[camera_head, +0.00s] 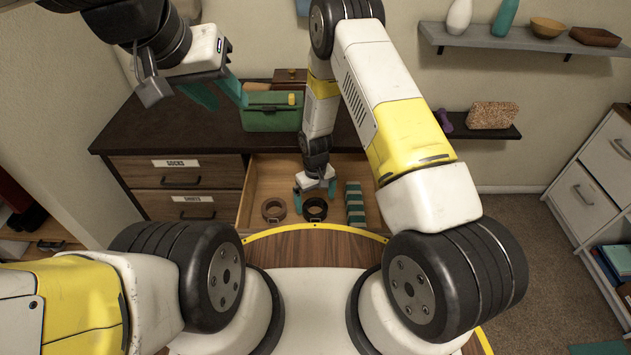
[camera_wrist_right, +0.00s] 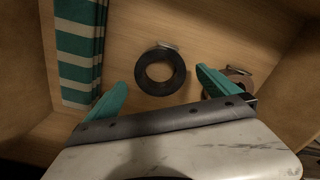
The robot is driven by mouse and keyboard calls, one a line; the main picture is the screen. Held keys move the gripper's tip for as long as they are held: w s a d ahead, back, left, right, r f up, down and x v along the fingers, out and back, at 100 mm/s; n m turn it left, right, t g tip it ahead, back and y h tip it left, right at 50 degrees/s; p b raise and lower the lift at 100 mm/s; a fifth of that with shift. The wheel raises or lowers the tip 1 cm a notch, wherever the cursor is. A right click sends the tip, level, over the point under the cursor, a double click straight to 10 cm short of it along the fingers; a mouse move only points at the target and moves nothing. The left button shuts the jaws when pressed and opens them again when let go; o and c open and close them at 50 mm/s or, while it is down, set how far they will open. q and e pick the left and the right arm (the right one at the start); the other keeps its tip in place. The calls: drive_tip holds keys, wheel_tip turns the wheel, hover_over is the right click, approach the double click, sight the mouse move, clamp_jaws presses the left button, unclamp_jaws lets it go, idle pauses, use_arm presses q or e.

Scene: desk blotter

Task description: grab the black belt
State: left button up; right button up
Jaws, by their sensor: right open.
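The black belt (camera_head: 315,209) lies coiled on the floor of the open drawer (camera_head: 258,181), between a brown belt (camera_head: 273,209) and a striped teal-and-white item. In the right wrist view the black belt (camera_wrist_right: 160,72) is a dark ring with a metal buckle at its upper edge. My right gripper (camera_head: 315,187) is above the drawer by the black belt. In the right wrist view its teal fingers (camera_wrist_right: 160,92) are apart, with nothing between them; the belt appears beyond them. My left gripper (camera_head: 217,94) is raised over the dresser, away from the belt; its teal fingers look apart.
The folded striped item (camera_head: 355,204) lies right of the black belt; it shows at upper left in the right wrist view (camera_wrist_right: 78,50). The drawer's wooden walls surround the belts. A green box (camera_head: 272,112) stands on the dresser top (camera_head: 150,132) behind the drawer.

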sight(315, 206)
wheel_tip(315, 206, down, 4)
drive_tip(key=shift+w+f, duration=0.1)
drive_tip(key=c, duration=1.4)
